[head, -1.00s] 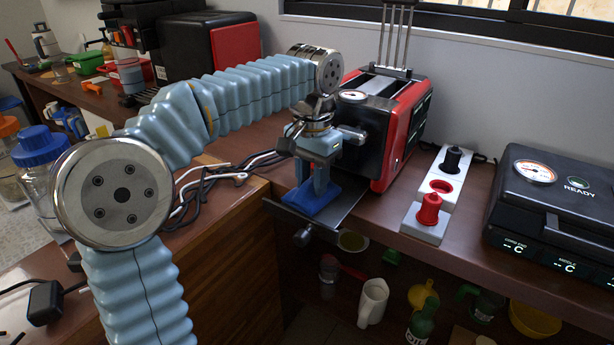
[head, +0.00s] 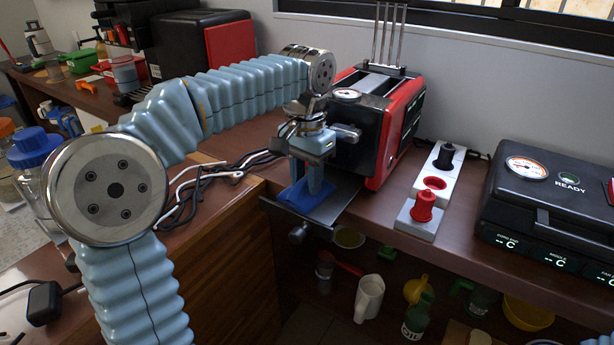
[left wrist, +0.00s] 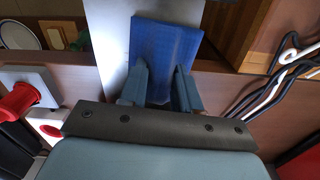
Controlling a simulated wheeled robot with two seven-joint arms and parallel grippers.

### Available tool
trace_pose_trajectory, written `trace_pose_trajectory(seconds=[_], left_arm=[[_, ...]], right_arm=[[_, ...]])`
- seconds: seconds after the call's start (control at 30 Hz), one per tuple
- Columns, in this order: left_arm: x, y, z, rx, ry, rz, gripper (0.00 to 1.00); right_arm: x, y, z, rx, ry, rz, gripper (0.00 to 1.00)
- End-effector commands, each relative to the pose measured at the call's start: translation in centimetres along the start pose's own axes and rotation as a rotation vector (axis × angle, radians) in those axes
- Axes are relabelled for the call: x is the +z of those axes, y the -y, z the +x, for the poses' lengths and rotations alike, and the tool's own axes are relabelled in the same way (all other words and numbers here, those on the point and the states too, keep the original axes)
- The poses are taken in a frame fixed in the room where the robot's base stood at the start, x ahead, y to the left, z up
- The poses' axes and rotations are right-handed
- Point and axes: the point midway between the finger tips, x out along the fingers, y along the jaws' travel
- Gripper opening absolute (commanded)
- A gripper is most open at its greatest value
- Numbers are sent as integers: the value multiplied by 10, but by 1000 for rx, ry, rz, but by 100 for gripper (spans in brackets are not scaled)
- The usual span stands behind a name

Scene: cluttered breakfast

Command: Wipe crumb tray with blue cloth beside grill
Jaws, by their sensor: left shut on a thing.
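My left gripper (head: 308,188) is shut on the blue cloth (head: 304,201) and points down over the crumb tray (head: 342,195). The tray is a flat metal plate sticking out from under the red and black toaster (head: 378,130), past the counter's front edge. The cloth lies low at the tray's outer part, seemingly touching it. In the left wrist view the cloth (left wrist: 165,45) spreads beyond the two fingertips, with bare tray (left wrist: 112,45) to its left. The fingers hide part of the cloth. My right gripper is out of view.
A black grill-like appliance (head: 548,208) with a READY light stands at the right. A white socket strip (head: 432,190) with red and black plugs is between it and the toaster. Loose cables (head: 205,185) lie left of the tray. A lower shelf holds a white jug (head: 369,298).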

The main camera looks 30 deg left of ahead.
Motion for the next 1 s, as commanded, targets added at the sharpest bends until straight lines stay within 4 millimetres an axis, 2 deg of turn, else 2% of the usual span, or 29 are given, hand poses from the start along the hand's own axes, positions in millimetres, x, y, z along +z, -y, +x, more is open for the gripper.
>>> trace_pose_trajectory(seconds=[0.4, 0.77, 1.0], left_arm=[[3, 25, -2, -2, 2, -7, 7], [3, 26, -2, -2, 1, -5, 7], [4, 35, -1, -2, 1, -7, 7]], right_arm=[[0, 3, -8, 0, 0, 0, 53], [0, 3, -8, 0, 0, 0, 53], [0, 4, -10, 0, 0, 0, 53]])
